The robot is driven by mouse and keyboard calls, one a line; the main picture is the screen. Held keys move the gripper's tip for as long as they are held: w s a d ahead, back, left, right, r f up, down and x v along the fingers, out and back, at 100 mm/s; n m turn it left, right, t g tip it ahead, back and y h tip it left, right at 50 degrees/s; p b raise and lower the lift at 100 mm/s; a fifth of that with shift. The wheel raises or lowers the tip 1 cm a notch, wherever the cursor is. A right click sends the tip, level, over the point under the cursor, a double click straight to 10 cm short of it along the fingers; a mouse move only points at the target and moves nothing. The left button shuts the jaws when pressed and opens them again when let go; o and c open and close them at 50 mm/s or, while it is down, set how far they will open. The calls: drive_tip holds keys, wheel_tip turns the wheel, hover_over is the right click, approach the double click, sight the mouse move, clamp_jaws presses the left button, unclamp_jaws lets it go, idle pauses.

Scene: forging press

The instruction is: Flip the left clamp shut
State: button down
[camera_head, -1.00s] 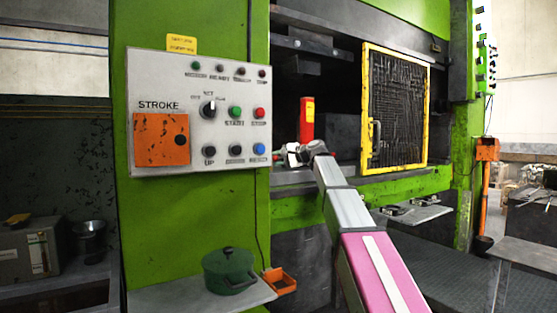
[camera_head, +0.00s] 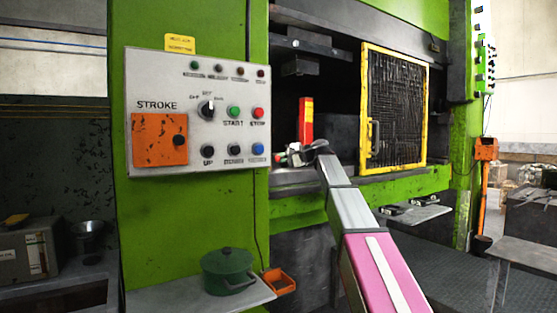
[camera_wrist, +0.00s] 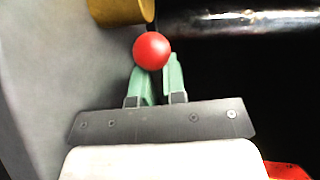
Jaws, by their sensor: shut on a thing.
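In the wrist view, my gripper (camera_wrist: 156,72) has its two green fingers closed at a round red knob (camera_wrist: 152,49), which I take to be the left clamp's handle end. The knob shows at the fingertips, with a gap between the fingers lower down. A brass-coloured cylinder (camera_wrist: 122,10) lies just above and left of the knob. The clamp's base and arm are not clearly visible. In the head view, my gripper (camera_head: 287,157) is small, at the left side of the press opening, and the clamp there cannot be made out.
A red upright block (camera_head: 306,121) stands behind my wrist in the opening. A yellow-framed mesh guard (camera_head: 395,108) is to the right. The control panel (camera_head: 199,112) is on the green post at left. A green pot (camera_head: 228,271) sits on a shelf below.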

drive_tip(key=shift+s+d+n+g+y, duration=0.15)
drive_tip(key=shift+s+n+g+y, duration=0.15)
drive_tip(key=shift+s+n+g, duration=0.35)
drive_tip(key=shift+w+f+g, duration=0.1)
drive_tip(key=shift+w+g, duration=0.05)
drive_tip(key=shift+g, duration=0.1)
drive_tip(key=c, duration=1.2)
unclamp_jaws()
drive_tip(key=shift+d, duration=0.1)
drive_tip(key=shift+d, duration=0.4)
drive_tip(key=v, duration=1)
drive_tip(key=shift+a, duration=0.15)
